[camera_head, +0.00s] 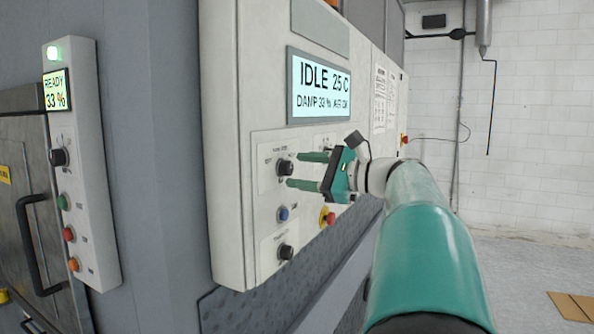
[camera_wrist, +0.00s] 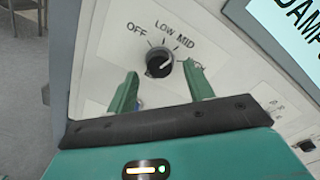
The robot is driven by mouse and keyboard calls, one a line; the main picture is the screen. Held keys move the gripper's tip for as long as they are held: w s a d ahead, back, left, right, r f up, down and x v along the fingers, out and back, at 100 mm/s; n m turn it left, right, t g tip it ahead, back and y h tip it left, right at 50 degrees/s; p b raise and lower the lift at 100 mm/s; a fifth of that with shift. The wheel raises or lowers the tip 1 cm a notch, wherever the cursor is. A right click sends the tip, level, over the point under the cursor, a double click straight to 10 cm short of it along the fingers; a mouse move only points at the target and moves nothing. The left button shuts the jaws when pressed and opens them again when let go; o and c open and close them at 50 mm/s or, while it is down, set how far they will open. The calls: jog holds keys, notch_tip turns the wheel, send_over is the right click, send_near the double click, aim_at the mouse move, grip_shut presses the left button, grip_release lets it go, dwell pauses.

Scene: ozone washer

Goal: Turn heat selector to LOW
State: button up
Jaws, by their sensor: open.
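The heat selector (camera_head: 285,168) is a round black knob on the pale control panel. In the wrist view the knob (camera_wrist: 159,63) sits below the labels OFF, LOW and MID, with another label at its right partly hidden by a finger. A pale mark on the knob seems to slant to the upper right; I cannot tell its exact setting. My gripper (camera_head: 298,170) has two green fingers, spread apart and empty, pointing at the panel. In the wrist view the gripper's fingertips (camera_wrist: 160,70) stand left and right of the knob's lower part; contact is not clear.
Below the selector are a blue button (camera_head: 283,214), a red-and-yellow emergency stop (camera_head: 327,217) and another black knob (camera_head: 286,252). A display (camera_head: 320,88) reading IDLE 25 C is above. A side panel (camera_head: 80,180) with buttons stands at the left.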

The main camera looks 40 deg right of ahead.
jog(key=shift+x, duration=0.85)
jog(key=c, duration=1)
